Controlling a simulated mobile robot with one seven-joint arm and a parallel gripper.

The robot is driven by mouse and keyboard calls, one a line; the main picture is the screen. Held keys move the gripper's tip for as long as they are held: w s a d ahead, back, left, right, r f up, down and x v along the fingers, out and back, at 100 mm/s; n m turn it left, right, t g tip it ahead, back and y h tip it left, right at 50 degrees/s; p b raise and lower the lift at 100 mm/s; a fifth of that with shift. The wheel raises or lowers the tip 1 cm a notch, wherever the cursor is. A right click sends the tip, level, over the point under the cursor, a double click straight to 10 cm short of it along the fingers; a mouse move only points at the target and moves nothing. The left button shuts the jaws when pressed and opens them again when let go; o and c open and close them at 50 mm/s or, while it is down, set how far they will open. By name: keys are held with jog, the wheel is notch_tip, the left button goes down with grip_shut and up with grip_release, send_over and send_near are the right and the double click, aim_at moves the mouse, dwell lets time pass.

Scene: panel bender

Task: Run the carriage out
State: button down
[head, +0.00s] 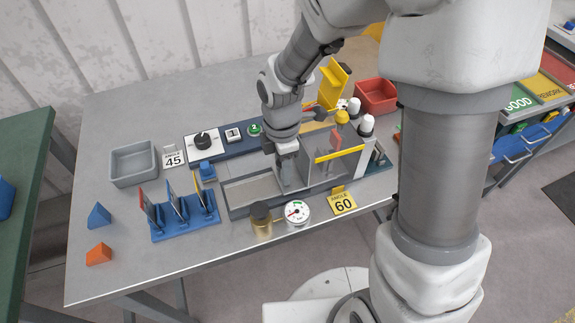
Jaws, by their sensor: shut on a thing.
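The panel bender (335,163) stands right of the middle of the grey table, a grey housing with a yellow strip along its upper front edge. A long, shallow grey bed (250,190) runs out to its left; the visible left part is empty. My gripper (285,184) points down at the bed, close against the left side of the housing. It is shut on a part of the carriage there. My gripper and wrist hide most of the carriage and the part held, so its shape and exact position cannot be told.
A brass cylinder (261,220) and a pressure gauge (297,212) stand in front of the bed. A blue rack (185,222) with upright plates stands to its left. Behind are a control panel with a knob (203,140) and a grey bin (134,163).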

jog(key=s+a, duration=0.1)
jog(key=a, duration=0.2)
jog(key=s+a, duration=0.1)
jog(key=a, duration=0.3)
jog(key=s+a, duration=0.1)
jog(key=a, duration=0.3)
jog(key=c, duration=0.6)
grip_release()
jog(key=shift+s+a, duration=0.1)
jog(key=shift+r, duration=0.25)
notch_tip(320, 180, up, 17)
jog(key=p, duration=0.2)
jog(key=shift+p, duration=0.3)
